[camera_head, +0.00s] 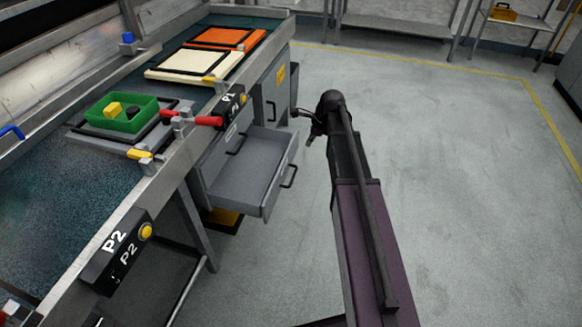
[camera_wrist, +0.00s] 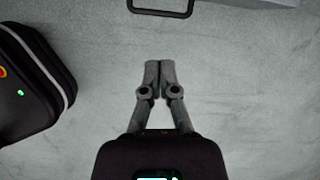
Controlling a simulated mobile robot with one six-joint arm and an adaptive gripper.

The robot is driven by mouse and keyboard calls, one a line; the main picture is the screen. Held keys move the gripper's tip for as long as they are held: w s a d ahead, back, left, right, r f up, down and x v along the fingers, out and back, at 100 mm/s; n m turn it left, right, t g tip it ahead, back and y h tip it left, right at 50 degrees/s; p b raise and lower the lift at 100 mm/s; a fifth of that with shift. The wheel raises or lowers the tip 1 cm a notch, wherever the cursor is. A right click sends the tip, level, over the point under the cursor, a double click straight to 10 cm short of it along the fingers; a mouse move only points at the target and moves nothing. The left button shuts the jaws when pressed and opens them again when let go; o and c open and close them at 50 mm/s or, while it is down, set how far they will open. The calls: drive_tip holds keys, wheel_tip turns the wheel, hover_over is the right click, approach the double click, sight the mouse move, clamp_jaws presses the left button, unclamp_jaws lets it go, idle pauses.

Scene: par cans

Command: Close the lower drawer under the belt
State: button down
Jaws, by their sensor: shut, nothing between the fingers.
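The lower drawer (camera_head: 249,166) is grey and stands pulled out from the cabinet under the belt (camera_head: 60,200). Its dark bar handle (camera_head: 289,176) is on the front face. In the wrist view the handle (camera_wrist: 160,13) shows at the top edge, with a bit of the drawer (camera_wrist: 262,2) to its right. My gripper (camera_head: 309,142) is to the right of the drawer front, apart from it. In the wrist view my gripper (camera_wrist: 160,66) has its fingertips together, with nothing between them and bare floor beyond. The handle lies ahead of the fingertips, not touching them.
A closed upper drawer (camera_head: 236,134) and a cabinet door (camera_head: 273,88) are beside the open drawer. On the belt stand a green bin (camera_head: 121,113) and framed trays (camera_head: 195,64). The floor (camera_head: 450,180) to the right is clear.

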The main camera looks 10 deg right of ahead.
drive_tip(key=shift+w+d+f+m+b, duration=0.35)
drive_tip(key=shift+w+f+m+b, duration=0.1)
drive_tip(key=shift+f, duration=0.2)
drive_tip(key=shift+w+d+f+m+b, duration=0.35)
drive_tip(key=shift+w+f+m, duration=0.1)
drive_tip(key=shift+f, duration=0.15)
drive_tip(key=shift+f, duration=0.15)
drive_tip(key=b, duration=0.9)
approach(286, 164)
wheel_tip(286, 164, down, 5)
drive_tip(key=shift+s+d, duration=0.1)
drive_tip(key=shift+w+a, duration=0.4)
drive_tip(key=shift+a, duration=0.3)
drive_tip(key=shift+w, duration=0.15)
